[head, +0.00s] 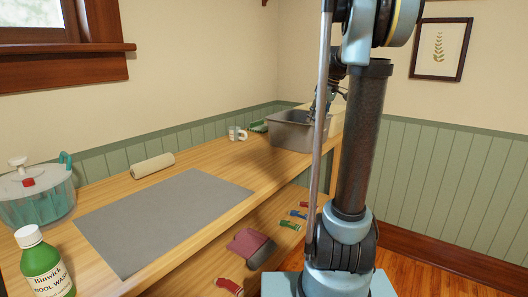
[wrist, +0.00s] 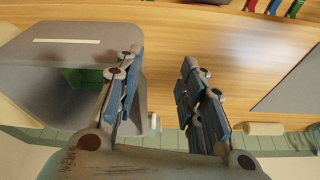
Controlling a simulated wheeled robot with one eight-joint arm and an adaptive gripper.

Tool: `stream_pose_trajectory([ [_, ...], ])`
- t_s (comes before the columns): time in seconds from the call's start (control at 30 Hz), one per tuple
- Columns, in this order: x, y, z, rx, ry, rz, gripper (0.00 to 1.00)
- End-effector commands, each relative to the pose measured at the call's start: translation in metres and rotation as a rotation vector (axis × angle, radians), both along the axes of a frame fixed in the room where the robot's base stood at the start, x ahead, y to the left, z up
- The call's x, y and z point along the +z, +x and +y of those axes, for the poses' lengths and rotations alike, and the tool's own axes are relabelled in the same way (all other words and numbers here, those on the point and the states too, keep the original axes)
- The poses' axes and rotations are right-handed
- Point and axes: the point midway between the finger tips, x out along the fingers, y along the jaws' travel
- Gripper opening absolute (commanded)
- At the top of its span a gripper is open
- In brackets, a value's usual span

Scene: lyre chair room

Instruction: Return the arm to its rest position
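My arm rises in front of the head camera on the right of the picture, bent at its upper joints. My gripper (head: 321,102) is partly hidden behind the arm, over or beside the grey basin (head: 291,131) at the far end of the bench. In the wrist view my gripper (wrist: 158,62) has its two fingers well apart, with only bench top visible between them. The grey basin (wrist: 45,47) lies at the left finger side there, with something green (wrist: 85,78) in its opening. No held object shows.
The wooden bench (head: 225,165) carries a grey mat (head: 165,215), a cream roll (head: 152,166), a white mug-like item (head: 237,133), a green bottle (head: 44,265) and a lidded teal tub (head: 36,195). A lower shelf holds a maroon cap-like item (head: 250,245) and several coloured clips.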

Motion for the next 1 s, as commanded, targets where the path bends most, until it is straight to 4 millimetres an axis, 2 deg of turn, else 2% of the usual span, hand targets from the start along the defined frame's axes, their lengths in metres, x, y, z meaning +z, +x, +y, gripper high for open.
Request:
stream_pose_trajectory([
  [0.1,-0.009,-0.039,0.010,-0.059,-0.010,0.021,0.36],
  [0.47,-0.051,-0.148,0.029,-0.262,-0.039,0.075,0.36],
  [0.77,-0.103,-0.232,0.038,-0.431,-0.064,0.101,0.36],
  [1.0,-0.154,-0.294,0.039,-0.566,-0.081,0.112,0.36],
])
